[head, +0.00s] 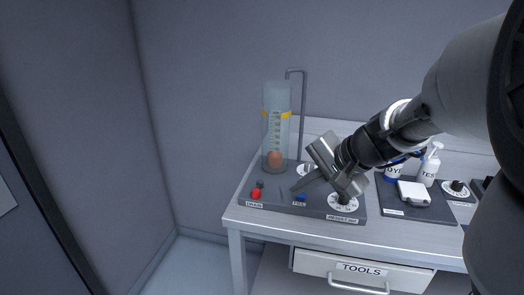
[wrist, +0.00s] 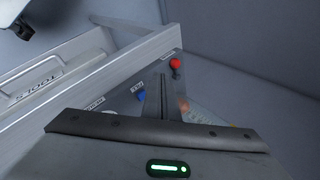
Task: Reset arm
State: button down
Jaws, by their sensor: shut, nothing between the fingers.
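My gripper (head: 297,190) is above the dark control panel (head: 318,209) at the front left of the table, and its fingers are shut with nothing between them. In the wrist view the shut fingers (wrist: 164,96) point over the panel, between the blue button (wrist: 141,95) and the red button (wrist: 175,63). The head view also shows the red button (head: 256,194) at the panel's left end and the blue button (head: 300,197) close below the fingertips. I cannot tell whether the fingertips touch the panel. My arm comes in from the right and hides part of the table's back.
A clear graduated cylinder (head: 276,105) with a brownish ball stands behind the panel beside a grey pipe (head: 303,110). A dial (head: 343,201) is at the panel's right. A white case (head: 413,193) and bottle (head: 430,165) stand further right. A TOOLS drawer (head: 360,268) is below.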

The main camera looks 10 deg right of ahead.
jog(key=s+a+r+n+h, duration=0.1)
jog(key=s+r+n+h, duration=0.1)
jog(key=s+n, duration=0.5)
jog(key=s+a+r+n+h, duration=0.1)
jog(key=s+a+n+h, duration=0.15)
jog(key=s, duration=0.85)
notch_tip(320, 180, up, 17)
jog(key=p, duration=1.6)
jog(key=shift+d+g+p, duration=0.3)
jog(key=shift+d+p, duration=0.1)
jog(key=shift+d, duration=0.05)
jog(key=shift+r+h, duration=0.1)
jog(key=shift+h, duration=0.15)
